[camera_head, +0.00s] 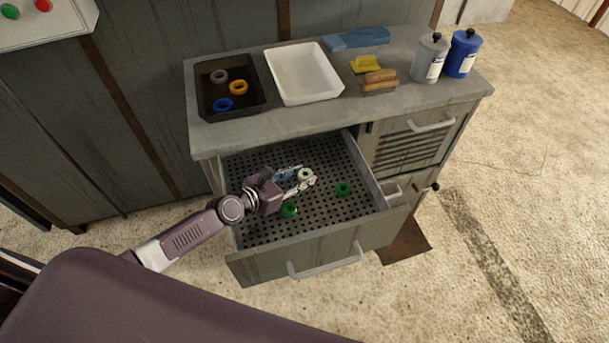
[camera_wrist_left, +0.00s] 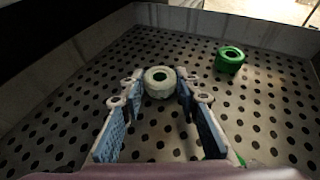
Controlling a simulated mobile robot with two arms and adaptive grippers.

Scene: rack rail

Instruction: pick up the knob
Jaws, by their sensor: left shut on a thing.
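A pale, whitish knob (camera_head: 305,174) with a dark hole in its top is at my left gripper's fingertips, over the open perforated drawer. In the left wrist view the pale knob (camera_wrist_left: 159,82) sits between the tips of the two blue-padded fingers. My left gripper (camera_head: 301,180) is shut on it. A green knob (camera_head: 343,188) stands in the drawer to the right, apart from the gripper; it also shows in the left wrist view (camera_wrist_left: 229,60). Another green knob (camera_head: 289,210) is in front of the gripper. My right gripper is not in view.
The drawer (camera_head: 325,245) is pulled out below a grey worktop (camera_head: 225,137). On top are a dark tray (camera_head: 210,103) with grey, orange and blue rings, an empty white tray (camera_head: 303,75), a yellow item, a brush and two bottles. The drawer walls surround my gripper.

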